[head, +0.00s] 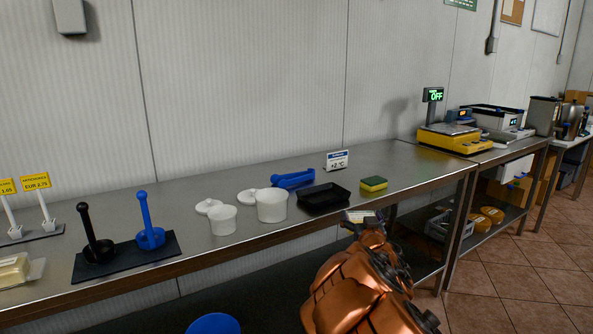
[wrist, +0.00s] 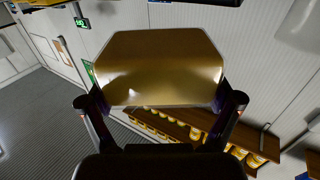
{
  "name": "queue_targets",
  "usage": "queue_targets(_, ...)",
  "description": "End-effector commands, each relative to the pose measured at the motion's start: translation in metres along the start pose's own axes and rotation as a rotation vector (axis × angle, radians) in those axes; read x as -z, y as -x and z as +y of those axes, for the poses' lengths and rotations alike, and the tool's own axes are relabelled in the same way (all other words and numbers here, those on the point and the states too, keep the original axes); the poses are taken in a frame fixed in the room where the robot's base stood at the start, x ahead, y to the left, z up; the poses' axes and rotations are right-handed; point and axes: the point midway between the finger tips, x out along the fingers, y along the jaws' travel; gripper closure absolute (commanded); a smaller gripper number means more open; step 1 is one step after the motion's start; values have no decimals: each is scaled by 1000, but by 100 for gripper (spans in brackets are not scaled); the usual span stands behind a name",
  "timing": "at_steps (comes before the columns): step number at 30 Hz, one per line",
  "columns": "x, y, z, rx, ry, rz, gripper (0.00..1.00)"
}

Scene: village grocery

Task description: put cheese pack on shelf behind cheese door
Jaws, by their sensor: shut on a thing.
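My gripper (wrist: 160,108) is shut on a flat gold pack with cut corners, the cheese pack (wrist: 160,65), which fills the upper middle of the wrist view. One dark finger is on each side of it. In the head view my copper-coloured arm reaches up from below, and my gripper (head: 372,222) is near the counter's front edge. A small pale pack (head: 360,215) shows there, partly hidden by the gripper. I cannot make out a cheese door in either view. Brown shelves (wrist: 185,122) with rows of yellow items show behind the pack in the wrist view.
A long steel counter (head: 300,225) holds white tubs (head: 272,205), a black tray (head: 323,197), a yellow sponge (head: 374,184) and ladles on a dark mat (head: 125,256). A yellow scale (head: 455,138) stands farther right. Tiled floor (head: 520,270) is open at right.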

Motion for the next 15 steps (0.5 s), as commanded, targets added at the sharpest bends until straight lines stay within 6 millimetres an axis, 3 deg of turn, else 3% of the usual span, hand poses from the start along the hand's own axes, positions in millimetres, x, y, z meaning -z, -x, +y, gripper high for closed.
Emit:
queue_targets(1, 19, 0, 0, 0, 0, 1, 56)
queue_targets(15, 102, 0, 0, 1, -1, 1, 56)
